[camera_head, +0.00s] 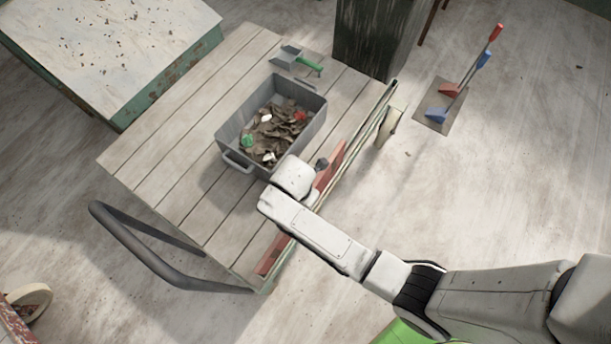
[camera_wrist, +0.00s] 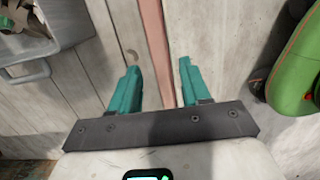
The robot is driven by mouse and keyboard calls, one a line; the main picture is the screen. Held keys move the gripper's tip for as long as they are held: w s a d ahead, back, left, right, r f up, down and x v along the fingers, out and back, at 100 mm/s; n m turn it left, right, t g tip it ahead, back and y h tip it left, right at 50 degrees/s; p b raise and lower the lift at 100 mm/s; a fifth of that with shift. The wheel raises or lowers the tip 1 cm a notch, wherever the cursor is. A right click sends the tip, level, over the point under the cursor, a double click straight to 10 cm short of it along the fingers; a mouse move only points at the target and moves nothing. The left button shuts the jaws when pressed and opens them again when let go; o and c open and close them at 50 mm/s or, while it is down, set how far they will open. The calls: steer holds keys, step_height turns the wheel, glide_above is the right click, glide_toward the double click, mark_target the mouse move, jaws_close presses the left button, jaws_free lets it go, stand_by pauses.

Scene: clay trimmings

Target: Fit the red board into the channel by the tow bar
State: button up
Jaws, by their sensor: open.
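The red board (camera_head: 329,168) lies lengthwise along the right edge of the wooden cart bed (camera_head: 165,150); my arm hides its middle. Its near end (camera_head: 270,255) shows beyond the arm. In the wrist view the red board (camera_wrist: 154,40) runs as a narrow strip between my teal fingers. My gripper (camera_wrist: 157,80) is open above it, with a gap on both sides; in the head view my arm hides it. The dark tow bar (camera_head: 150,257) bends out from the cart's near-left end. The channel beside it cannot be made out clearly. A thin greenish rail (camera_head: 375,110) edges the bed's right side.
A grey bin (camera_head: 231,137) of clay scraps stands mid-bed, close left of my gripper; its corner shows in the wrist view (camera_wrist: 45,70). A green-handled scoop (camera_head: 295,58) lies behind it. A worn table (camera_head: 110,50) stands left, a pedal plate (camera_head: 437,112) right. The near-left bed is clear.

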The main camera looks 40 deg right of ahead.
steer(key=f, duration=0.2)
steer(key=f+b, duration=0.1)
steer(key=f, duration=0.1)
steer(key=d+f, duration=0.1)
steer(key=f, duration=0.1)
steer(key=shift+b, duration=0.3)
jaws_close()
steer(key=shift+r, duration=0.1)
stand_by(0.4)
